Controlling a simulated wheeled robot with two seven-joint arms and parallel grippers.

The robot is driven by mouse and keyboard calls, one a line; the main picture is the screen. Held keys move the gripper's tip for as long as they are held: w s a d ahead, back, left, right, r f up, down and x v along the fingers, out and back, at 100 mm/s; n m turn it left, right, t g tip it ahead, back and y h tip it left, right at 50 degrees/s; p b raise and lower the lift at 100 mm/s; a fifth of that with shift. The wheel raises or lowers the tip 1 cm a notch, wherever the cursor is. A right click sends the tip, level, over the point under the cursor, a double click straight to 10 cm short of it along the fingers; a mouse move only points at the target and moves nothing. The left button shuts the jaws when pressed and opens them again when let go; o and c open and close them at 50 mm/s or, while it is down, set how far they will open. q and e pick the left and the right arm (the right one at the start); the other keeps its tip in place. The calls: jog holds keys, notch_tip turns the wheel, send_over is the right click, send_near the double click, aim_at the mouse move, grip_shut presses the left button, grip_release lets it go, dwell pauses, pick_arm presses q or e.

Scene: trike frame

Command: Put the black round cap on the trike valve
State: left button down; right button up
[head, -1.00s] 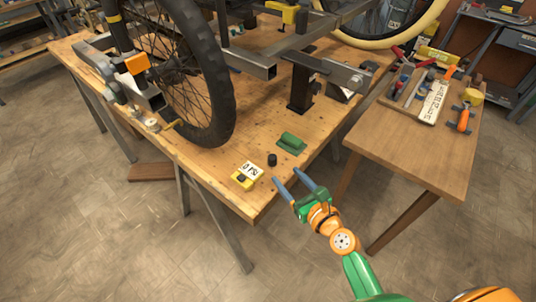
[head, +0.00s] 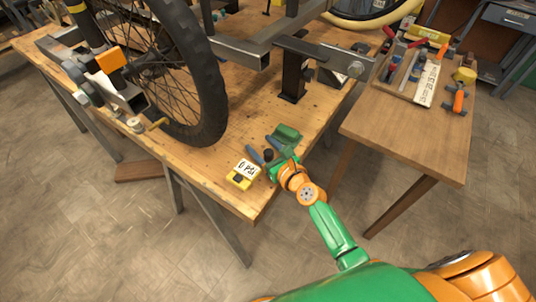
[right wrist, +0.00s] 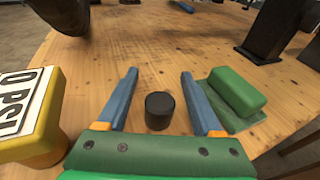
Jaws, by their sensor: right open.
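The black round cap (right wrist: 159,111) stands upright on the wooden table, between the two blue fingers of my right gripper (right wrist: 158,100) in the right wrist view. The fingers are open, with a gap on each side of the cap. In the head view, my right gripper (head: 266,154) is low over the near corner of the table, and the cap (head: 268,155) shows small between its fingers. The trike's black-tyred wheel (head: 212,95) stands behind and to the left. I cannot make out the valve. My left gripper is not in view.
A yellow gauge marked "0 PSI" (head: 242,175) is left of the gripper. A green block on a green base (head: 286,134) is close to the right finger. A dark post (head: 293,78) stands farther back. A side table (head: 420,140) holds tools.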

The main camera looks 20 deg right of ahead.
jog(key=shift+s+r, duration=0.1)
jog(key=c, duration=0.3)
grip_shut()
notch_tip(320, 180, up, 10)
jog(key=p, duration=0.7)
notch_tip(320, 180, up, 4)
jog(key=p, duration=0.4)
jog(key=shift+p, duration=0.35)
